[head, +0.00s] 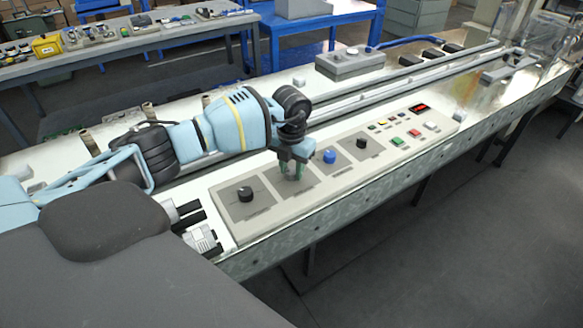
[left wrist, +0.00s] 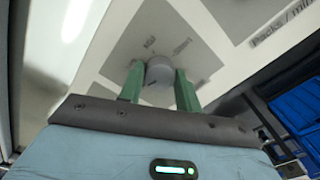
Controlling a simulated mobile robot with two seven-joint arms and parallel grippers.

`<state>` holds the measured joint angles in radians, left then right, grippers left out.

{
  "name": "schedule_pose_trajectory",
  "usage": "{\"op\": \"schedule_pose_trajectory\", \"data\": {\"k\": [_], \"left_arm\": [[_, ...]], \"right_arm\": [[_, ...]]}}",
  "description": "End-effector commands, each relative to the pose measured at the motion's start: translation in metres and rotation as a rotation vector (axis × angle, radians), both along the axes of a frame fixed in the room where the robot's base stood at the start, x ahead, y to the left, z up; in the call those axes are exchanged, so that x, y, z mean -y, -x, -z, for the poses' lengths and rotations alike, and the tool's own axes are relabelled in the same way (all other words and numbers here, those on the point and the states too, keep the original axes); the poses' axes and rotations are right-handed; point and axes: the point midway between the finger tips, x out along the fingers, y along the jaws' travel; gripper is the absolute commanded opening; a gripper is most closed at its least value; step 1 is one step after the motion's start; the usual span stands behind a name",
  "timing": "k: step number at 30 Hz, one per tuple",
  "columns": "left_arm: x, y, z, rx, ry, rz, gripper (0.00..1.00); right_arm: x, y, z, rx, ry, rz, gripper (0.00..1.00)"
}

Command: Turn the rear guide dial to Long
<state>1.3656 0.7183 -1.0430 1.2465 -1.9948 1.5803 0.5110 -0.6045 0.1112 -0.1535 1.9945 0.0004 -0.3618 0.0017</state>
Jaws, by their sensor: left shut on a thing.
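The long grey control panel (head: 315,188) has a row of dials on square plates. My left gripper (head: 293,171) reaches down over the second dial from the panel's near left end. In the left wrist view, the green fingers of this gripper (left wrist: 160,86) are shut on a round grey dial (left wrist: 160,73), one on each side. Small labels stand on the plate beyond it, too blurred to read, so I cannot tell its setting or confirm that it is the rear guide dial. In the head view my gripper mostly hides this dial. My right gripper is not in view.
A black dial (head: 245,194) is left of my gripper; a blue dial (head: 329,156) and another black dial (head: 361,143) are right of it. Green (head: 398,141) and red (head: 414,133) buttons lie farther right. A grey box (head: 350,62) stands behind, beside long rails.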

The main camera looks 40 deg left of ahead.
Motion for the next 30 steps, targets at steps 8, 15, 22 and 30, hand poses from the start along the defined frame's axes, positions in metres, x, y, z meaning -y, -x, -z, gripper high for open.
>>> {"op": "schedule_pose_trajectory", "data": {"k": [8,15,22,30], "left_arm": [[-0.0007,-0.0006,-0.0008,0.003,-0.001,0.263,0.11],[-0.0003,-0.0005,-0.0004,0.002,0.0,0.472,0.11],[-0.0004,-0.0007,-0.0007,0.002,-0.001,0.624,0.11],[-0.0002,-0.0005,-0.0009,0.002,0.0,0.721,0.11]], "right_arm": [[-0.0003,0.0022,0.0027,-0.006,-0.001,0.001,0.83],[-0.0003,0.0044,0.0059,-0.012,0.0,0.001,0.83],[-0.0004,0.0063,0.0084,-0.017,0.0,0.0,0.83],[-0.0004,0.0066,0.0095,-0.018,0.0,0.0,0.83]]}}
